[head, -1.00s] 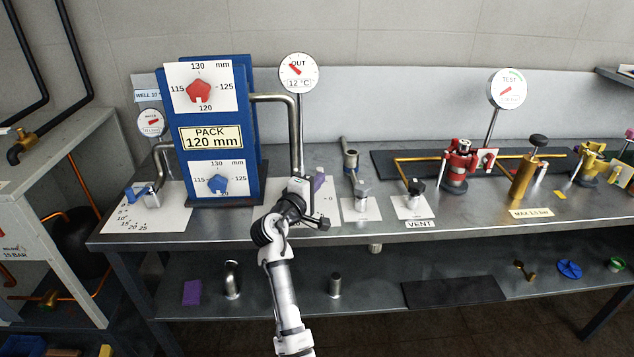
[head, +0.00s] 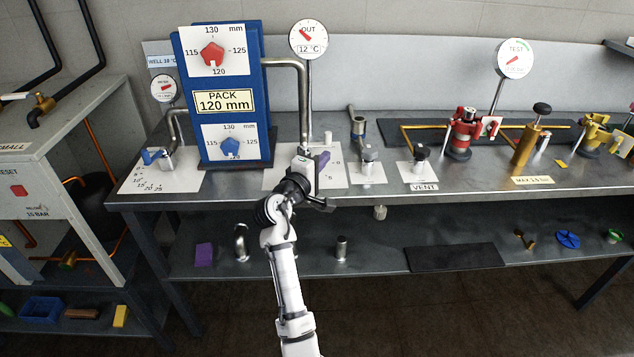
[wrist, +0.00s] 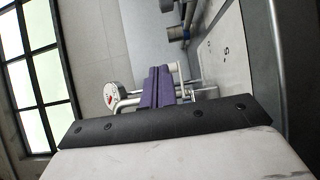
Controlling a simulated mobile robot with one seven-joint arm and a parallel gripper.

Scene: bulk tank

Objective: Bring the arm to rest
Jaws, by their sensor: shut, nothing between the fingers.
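My arm reaches up from the bottom of the head view, bent at its black and white wrist. My gripper (head: 324,157) is at the front of the bench, before the white scale card (head: 336,172) below the OUT pipe. Its purple fingers are together with nothing between them. In the wrist view the purple fingers (wrist: 158,84) lie side by side beyond a black bar. I cannot tell whether the gripper touches anything on the card; the arm hides part of it.
The bench (head: 385,190) carries a blue PACK unit (head: 258,115) left of my gripper. The OUT pipe (head: 303,105) stands close behind it. A VENT valve (head: 420,163) and red clamp (head: 461,132) are to the right. A purple block (head: 203,254) lies on the lower shelf.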

